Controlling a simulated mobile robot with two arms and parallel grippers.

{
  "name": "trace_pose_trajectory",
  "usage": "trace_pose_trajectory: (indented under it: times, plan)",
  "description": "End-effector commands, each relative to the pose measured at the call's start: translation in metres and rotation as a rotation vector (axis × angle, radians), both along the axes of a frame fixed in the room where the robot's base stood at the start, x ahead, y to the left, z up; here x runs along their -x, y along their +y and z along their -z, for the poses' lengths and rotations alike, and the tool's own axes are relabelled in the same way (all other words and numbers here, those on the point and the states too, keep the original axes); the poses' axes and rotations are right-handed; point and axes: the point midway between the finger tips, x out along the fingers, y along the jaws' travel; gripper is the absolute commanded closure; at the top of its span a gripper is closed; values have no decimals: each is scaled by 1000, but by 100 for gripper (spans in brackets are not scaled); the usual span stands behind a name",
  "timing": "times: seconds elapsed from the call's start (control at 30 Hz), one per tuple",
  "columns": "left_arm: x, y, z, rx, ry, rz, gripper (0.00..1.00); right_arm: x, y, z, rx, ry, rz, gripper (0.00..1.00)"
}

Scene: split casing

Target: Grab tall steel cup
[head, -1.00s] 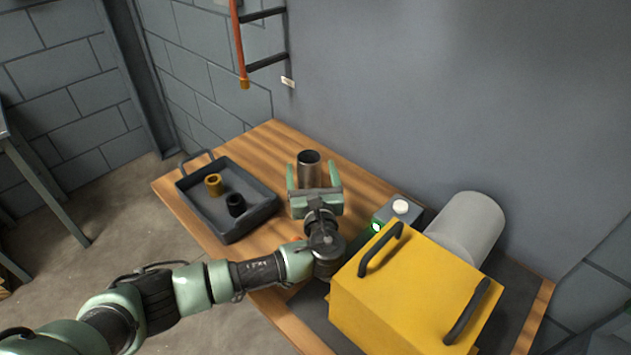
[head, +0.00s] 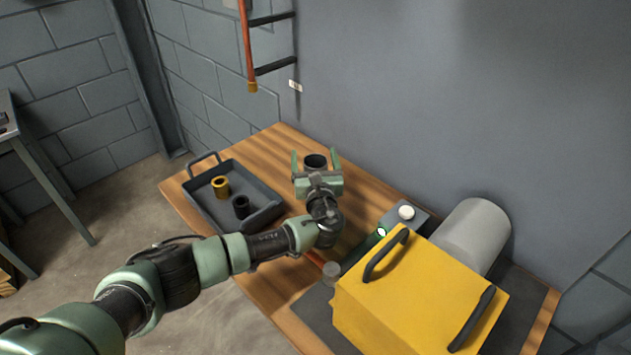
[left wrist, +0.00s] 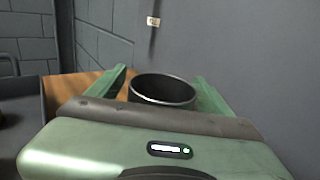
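The tall steel cup (head: 316,161) stands on the wooden table, near its back edge by the grey wall. In the head view only its open rim and upper part show; my left gripper hides the rest. My left gripper (head: 316,160) is open, with one green finger on each side of the cup. In the left wrist view the cup (left wrist: 162,90) sits between the two spread fingers (left wrist: 160,84), with a gap beside each. My right gripper is not in view.
A dark tray (head: 205,213) on the left holds a brass ring piece (head: 220,187) and a black one (head: 241,206). A yellow casing (head: 420,295) with black handles, a grey cylinder (head: 474,235) and a small button box (head: 404,216) stand to the right.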

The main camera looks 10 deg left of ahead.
Motion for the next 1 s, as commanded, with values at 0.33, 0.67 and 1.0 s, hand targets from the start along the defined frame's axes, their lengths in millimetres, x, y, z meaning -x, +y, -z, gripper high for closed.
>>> trace_pose_trajectory:
  times: [0.33,0.67,1.0]
  plan:
    - [0,0,0,0,0,-1,100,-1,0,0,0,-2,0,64]
    - [0,0,-5,-1,-2,-1,100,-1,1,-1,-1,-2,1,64]
    - [0,0,-67,4,-8,1,100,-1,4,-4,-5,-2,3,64]
